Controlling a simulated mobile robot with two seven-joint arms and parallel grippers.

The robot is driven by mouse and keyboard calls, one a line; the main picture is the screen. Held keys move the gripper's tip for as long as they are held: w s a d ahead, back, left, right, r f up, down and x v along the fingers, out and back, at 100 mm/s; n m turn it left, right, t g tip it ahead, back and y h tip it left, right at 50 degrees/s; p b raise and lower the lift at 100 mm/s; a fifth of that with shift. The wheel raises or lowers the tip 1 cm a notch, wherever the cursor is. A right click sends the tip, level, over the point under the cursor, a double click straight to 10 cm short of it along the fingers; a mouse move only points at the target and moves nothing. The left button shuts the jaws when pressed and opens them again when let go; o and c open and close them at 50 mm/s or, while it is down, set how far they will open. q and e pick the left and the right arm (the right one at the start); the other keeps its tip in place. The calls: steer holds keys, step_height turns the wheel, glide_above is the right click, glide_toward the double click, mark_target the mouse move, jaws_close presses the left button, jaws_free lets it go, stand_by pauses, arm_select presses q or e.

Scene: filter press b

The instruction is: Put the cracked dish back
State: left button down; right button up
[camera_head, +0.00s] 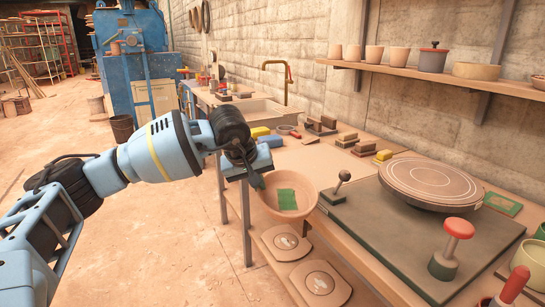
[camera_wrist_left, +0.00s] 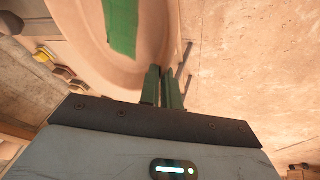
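A round terracotta dish (camera_head: 289,211) with a green patch inside (camera_head: 287,198) is at the front edge of the workbench, left of the grey board. It also fills the upper middle of the left wrist view (camera_wrist_left: 78,38). My left gripper (camera_head: 261,185) is at the dish's left rim. In the left wrist view its two green fingers (camera_wrist_left: 162,78) are close together with the rim between them, so it looks shut on the dish. I cannot make out a crack, or whether the dish touches the bench. My right gripper is not in view.
A turntable (camera_head: 430,182) and a red-knobbed tool (camera_head: 452,245) stand on the grey board (camera_head: 365,215). Two squarish plates (camera_head: 285,243) lie on a lower surface beneath the dish. Blocks and a sink (camera_head: 250,108) are farther back. Open floor (camera_head: 170,240) lies left.

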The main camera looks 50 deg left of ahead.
arm_select(q)
steer(key=s+d+f+m+h, duration=0.2)
steer(key=s+d+f+m, duration=0.1)
steer(key=d, duration=0.6)
steer(key=s+d+f+m+g+h, duration=0.1)
steer(key=s+d+f+m, duration=0.1)
steer(key=d, duration=0.7)
steer(key=s+d+f+m+h, duration=0.2)
steer(key=s+d+m, duration=0.3)
steer(key=d, duration=0.5)
steer(key=shift+f+m+h, duration=0.3)
steer(key=shift+f+m, duration=0.3)
steer(key=shift+f, duration=0.2)
